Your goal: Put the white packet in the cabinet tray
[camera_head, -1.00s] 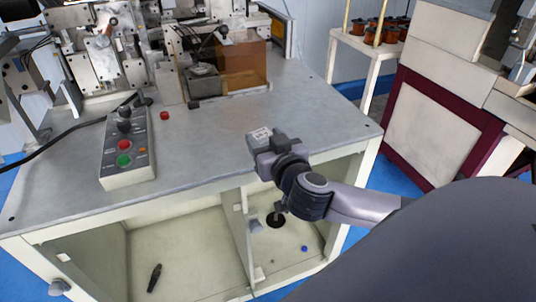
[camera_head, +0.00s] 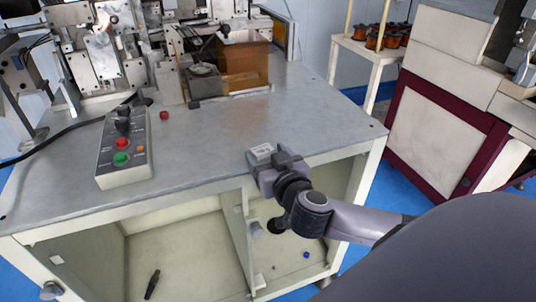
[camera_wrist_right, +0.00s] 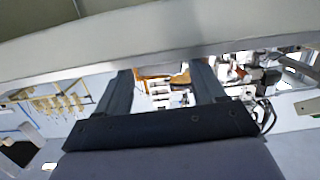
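The small white packet (camera_head: 262,150) with a printed label sits between the fingers of my right gripper (camera_head: 272,158) in the head view and moves with it. The gripper is at the front edge of the grey table. In the right wrist view, the two dark fingers (camera_wrist_right: 163,82) stand apart with pale, marked patches between them; I cannot tell packet from background there. The open cabinet (camera_head: 190,250) lies below the table top, split by a divider; I cannot make out a distinct tray. My left gripper is out of view.
A control box (camera_head: 124,150) with buttons and a small red piece (camera_head: 164,115) are on the table (camera_head: 215,140). A black tool (camera_head: 152,284) and a blue piece (camera_head: 306,255) lie inside the cabinet. A cream and maroon machine (camera_head: 440,135) stands at right.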

